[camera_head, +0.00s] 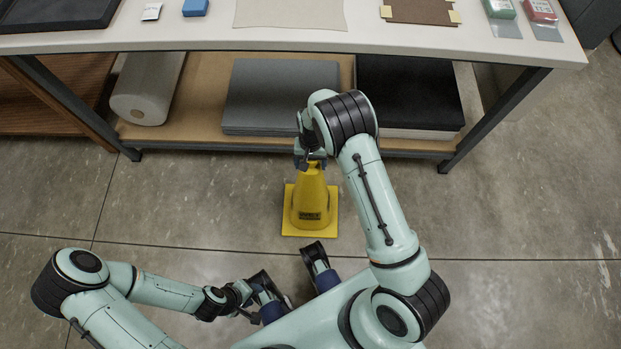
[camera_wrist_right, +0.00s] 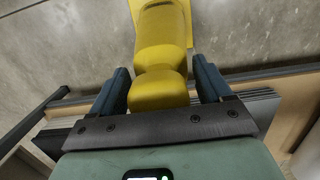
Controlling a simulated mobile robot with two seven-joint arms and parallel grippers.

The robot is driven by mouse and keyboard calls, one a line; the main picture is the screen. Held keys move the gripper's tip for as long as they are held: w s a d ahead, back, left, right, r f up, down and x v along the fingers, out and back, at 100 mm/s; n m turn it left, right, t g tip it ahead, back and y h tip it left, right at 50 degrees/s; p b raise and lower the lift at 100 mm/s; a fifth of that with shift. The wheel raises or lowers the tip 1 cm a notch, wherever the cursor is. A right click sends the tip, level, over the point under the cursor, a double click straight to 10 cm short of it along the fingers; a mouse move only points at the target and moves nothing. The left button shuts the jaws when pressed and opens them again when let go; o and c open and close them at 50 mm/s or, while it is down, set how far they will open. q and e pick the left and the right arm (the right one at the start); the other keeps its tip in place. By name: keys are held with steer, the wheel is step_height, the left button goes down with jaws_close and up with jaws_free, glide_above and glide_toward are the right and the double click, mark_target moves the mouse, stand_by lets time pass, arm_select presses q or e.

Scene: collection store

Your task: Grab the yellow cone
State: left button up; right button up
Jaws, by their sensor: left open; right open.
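The yellow cone (camera_head: 310,203) stands upright on its square base on the concrete floor, in front of the table. My right gripper (camera_head: 312,163) is at the top of the cone, its arm reaching over from the right. In the right wrist view the cone's rounded top (camera_wrist_right: 158,90) lies between the two fingers of the right gripper (camera_wrist_right: 160,88), which are open with a finger on each side. Small gaps seem to show beside the cone; contact cannot be told. My left gripper (camera_head: 262,298) is low, near my body, away from the cone, and open.
A white table (camera_head: 420,38) stands behind the cone, with dark legs and a lower wooden shelf (camera_head: 200,85). The shelf holds a white roll (camera_head: 146,88), grey sheets (camera_head: 275,95) and a black stack (camera_head: 408,93). The floor left and right of the cone is clear.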

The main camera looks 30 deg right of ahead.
jaws_close()
steer(key=shift+w+r, duration=0.1)
steer(key=shift+r, duration=0.15)
